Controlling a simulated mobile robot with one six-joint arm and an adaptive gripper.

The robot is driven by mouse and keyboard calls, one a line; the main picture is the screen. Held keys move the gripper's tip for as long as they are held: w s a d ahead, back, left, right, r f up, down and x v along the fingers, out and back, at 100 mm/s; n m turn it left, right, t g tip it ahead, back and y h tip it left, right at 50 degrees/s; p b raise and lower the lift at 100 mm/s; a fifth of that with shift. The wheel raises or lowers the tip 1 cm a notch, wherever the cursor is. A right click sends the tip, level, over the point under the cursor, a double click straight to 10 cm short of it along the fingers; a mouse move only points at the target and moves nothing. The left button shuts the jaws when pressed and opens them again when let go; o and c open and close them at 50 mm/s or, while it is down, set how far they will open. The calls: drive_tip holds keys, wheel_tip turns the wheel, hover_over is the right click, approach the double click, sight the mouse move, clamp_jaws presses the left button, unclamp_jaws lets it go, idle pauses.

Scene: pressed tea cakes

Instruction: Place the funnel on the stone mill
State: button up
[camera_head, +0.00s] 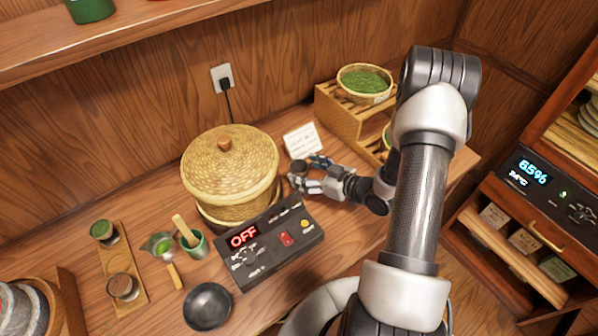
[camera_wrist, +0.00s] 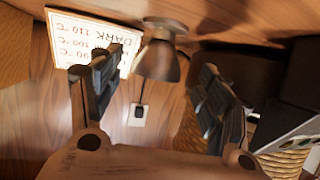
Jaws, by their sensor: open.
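A small dark brown, flared object (camera_wrist: 158,62), which looks like the funnel, stands between the fingers of my gripper (camera_wrist: 155,70) in the wrist view. Clear gaps show on both sides of it. In the head view my gripper (camera_head: 306,175) reaches left over the table with its fingers spread, and the dark top of the same object (camera_head: 298,167) shows at the fingertips. Grey stone pieces in a wooden tub (camera_head: 25,305), perhaps the stone mill, are cut off at the lower left edge.
A lidded woven basket (camera_head: 230,172) and a control box reading OFF (camera_head: 277,242) stand close left of my gripper. A white card (camera_head: 301,140) is behind it, a wooden rack (camera_head: 345,118) to its right.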

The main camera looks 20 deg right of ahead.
sight(303, 169)
drive_tip(key=x, duration=0.3)
drive_tip(key=shift+w+f+b, duration=0.1)
drive_tip(key=shift+w+b, duration=0.3)
drive_tip(key=shift+w, duration=0.05)
drive_tip(key=shift+c, duration=0.6)
drive_tip(key=c, duration=1.2)
drive_tip(key=shift+o, duration=0.2)
wheel_tip(303, 169, up, 20)
drive_tip(key=p, duration=0.6)
drive_tip(key=w+a+r+m+h+b, duration=0.1)
drive_tip(key=w+a+r+m+h, duration=0.1)
drive_tip(key=a+r+h, duration=0.1)
drive_tip(key=w+a+r+m+t+h+b, duration=0.1)
drive_tip(key=w+a+r+m+h, duration=0.2)
drive_tip(key=a+r, duration=0.2)
drive_tip(key=a, duration=0.3)
